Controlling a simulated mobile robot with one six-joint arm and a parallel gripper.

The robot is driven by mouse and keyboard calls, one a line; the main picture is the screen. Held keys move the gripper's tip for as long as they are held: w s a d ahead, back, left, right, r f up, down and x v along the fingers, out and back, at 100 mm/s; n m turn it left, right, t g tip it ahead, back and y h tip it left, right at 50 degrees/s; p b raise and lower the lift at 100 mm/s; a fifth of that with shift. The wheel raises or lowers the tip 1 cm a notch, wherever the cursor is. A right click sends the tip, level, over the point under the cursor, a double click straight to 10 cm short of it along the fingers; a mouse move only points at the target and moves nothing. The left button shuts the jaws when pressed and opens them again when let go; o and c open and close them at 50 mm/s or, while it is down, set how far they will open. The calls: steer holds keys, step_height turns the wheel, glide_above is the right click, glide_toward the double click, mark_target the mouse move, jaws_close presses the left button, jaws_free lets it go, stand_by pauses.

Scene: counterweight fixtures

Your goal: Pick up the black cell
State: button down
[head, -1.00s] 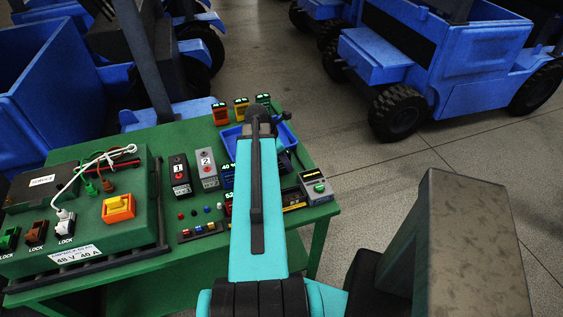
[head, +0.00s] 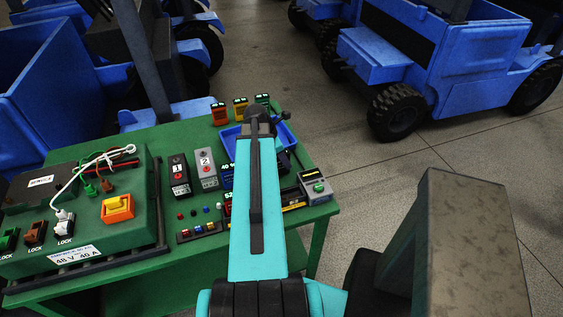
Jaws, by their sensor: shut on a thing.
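A black block marked 1 (head: 180,176) stands upright on the green table, and it looks like the black cell. A grey block marked 2 (head: 206,170) stands just right of it. My turquoise arm reaches over the table to the right of both blocks. My gripper is hidden behind the arm, so its jaws and anything in them do not show. Dark blocks with partly covered number labels (head: 227,176) show at the arm's left edge.
A blue tray (head: 229,134) lies behind the arm. A green battery unit (head: 90,229) with an orange switch (head: 117,208) fills the table's left. Small coloured pieces sit in front of the blocks. A grey boxed device (head: 315,188) is at the right edge. Blue vehicles (head: 430,60) stand beyond.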

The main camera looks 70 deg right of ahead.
steer(key=shift+r, duration=0.1)
steer(key=shift+r+b, duration=1.2)
steer(key=shift+r, duration=3.7)
